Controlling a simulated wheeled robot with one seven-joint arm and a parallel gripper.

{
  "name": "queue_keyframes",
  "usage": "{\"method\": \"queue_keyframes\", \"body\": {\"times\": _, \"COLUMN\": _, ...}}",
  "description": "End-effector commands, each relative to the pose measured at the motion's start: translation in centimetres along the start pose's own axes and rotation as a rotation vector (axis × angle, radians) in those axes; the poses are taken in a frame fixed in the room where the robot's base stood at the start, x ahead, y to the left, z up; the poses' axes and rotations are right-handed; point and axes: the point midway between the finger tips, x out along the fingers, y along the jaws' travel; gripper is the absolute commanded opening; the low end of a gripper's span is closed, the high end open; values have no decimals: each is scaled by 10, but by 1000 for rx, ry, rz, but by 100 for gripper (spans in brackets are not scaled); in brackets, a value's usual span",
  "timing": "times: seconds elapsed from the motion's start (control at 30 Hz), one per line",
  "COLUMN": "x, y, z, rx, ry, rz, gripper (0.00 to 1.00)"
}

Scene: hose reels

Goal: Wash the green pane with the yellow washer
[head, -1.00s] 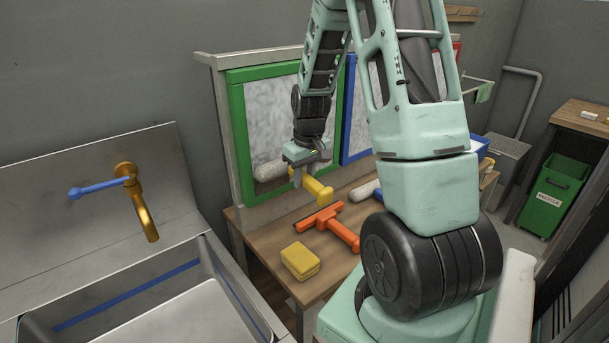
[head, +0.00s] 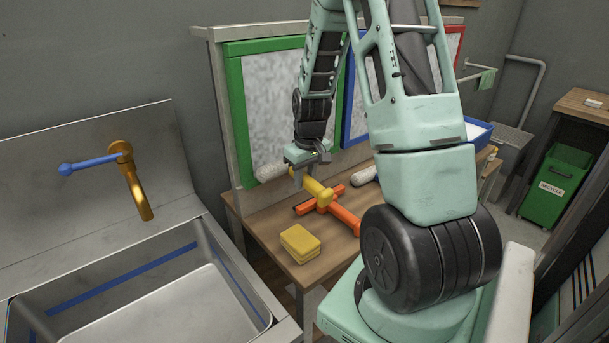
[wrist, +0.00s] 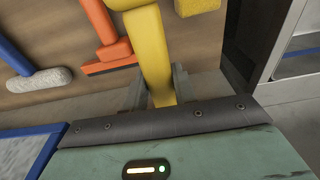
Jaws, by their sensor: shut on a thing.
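The green pane (head: 275,100) is a grey speckled panel in a green frame, upright at the back of the bench in the head view. My gripper (head: 302,172) is in front of its lower right part, shut on the yellow washer (head: 318,191). The washer's yellow handle points toward the bench front. A pale fluffy sleeve (head: 271,173) shows behind my gripper, by the pane's lower edge; I cannot tell whether it touches. In the wrist view the yellow handle (wrist: 149,45) runs up from between the jaws; its sleeve is hidden there.
An orange squeegee (head: 346,219) and a yellow sponge (head: 300,243) lie on the wooden bench (head: 262,232). A blue-framed pane (head: 360,100) stands to the right. A blue-handled washer (wrist: 20,65) lies on the bench. A sink with a brass tap (head: 131,180) is at left.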

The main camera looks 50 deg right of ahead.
Motion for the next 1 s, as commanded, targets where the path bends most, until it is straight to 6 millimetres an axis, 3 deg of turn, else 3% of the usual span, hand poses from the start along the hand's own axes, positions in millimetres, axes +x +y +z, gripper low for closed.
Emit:
{"method": "queue_keyframes", "body": {"times": 0.3, "x": -1, "y": 0, "z": 3, "rx": 1, "ry": 0, "rz": 0, "gripper": 5}}
{"method": "queue_keyframes", "body": {"times": 1.0, "x": -8, "y": 0, "z": 66, "rx": 3, "ry": 0, "rz": 0, "gripper": 5}}
